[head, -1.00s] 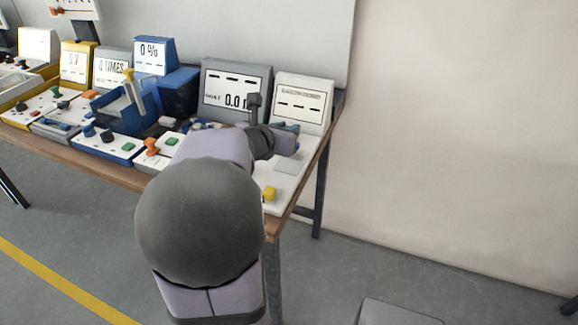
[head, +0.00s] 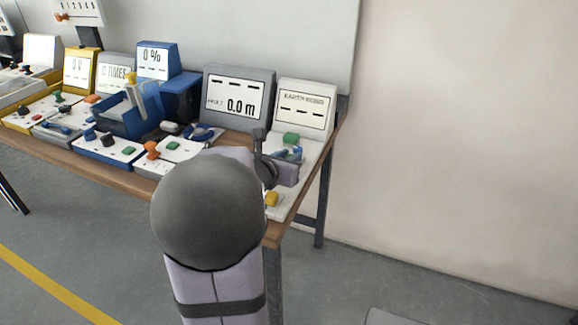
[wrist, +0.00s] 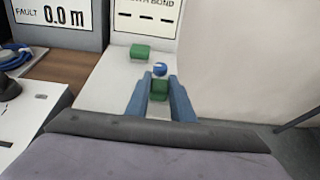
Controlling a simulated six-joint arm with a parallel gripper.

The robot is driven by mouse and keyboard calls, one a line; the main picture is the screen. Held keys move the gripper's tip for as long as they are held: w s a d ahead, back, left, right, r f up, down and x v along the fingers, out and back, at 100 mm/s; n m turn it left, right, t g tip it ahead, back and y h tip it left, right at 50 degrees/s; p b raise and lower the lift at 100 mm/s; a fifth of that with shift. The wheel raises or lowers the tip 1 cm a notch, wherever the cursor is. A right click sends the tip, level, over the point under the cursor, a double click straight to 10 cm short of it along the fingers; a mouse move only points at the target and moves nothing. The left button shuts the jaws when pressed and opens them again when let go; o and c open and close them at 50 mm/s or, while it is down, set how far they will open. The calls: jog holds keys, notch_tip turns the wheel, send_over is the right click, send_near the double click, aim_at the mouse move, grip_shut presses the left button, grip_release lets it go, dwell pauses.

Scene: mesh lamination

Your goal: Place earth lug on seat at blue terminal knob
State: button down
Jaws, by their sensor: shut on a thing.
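My gripper (wrist: 159,98) has two blue fingers shut on a small green piece, apparently the earth lug (wrist: 160,88). A round blue knob (wrist: 159,69) shows just beyond the green piece, between and past the fingertips. I cannot tell whether the lug touches the knob or its seat, which is hidden. In the head view my gripper (head: 288,154) is over the white earth bond unit (head: 319,150) at the table's right end. The lug and knob are not clear there.
A larger green block (wrist: 140,52) sits on the white unit beyond the knob, to the left. A yellow block (head: 271,198) is near the unit's front. The grey fault display (head: 238,97) stands to the left. The wall is close on the right.

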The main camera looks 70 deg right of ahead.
jog(key=shift+f, duration=1.2)
jog(key=shift+f+b, duration=0.2)
jog(key=shift+b, duration=0.25)
jog(key=c, duration=1.5)
grip_release()
jog(key=shift+c, duration=0.2)
jog(key=shift+r, duration=0.15)
jog(key=shift+r+p, duration=0.2)
jog(key=shift+p, duration=0.2)
jog(key=shift+a, duration=0.35)
jog(key=p+v, duration=0.1)
jog(key=v, duration=1)
jog(key=shift+a+r, duration=0.1)
jog(key=shift+a, duration=0.05)
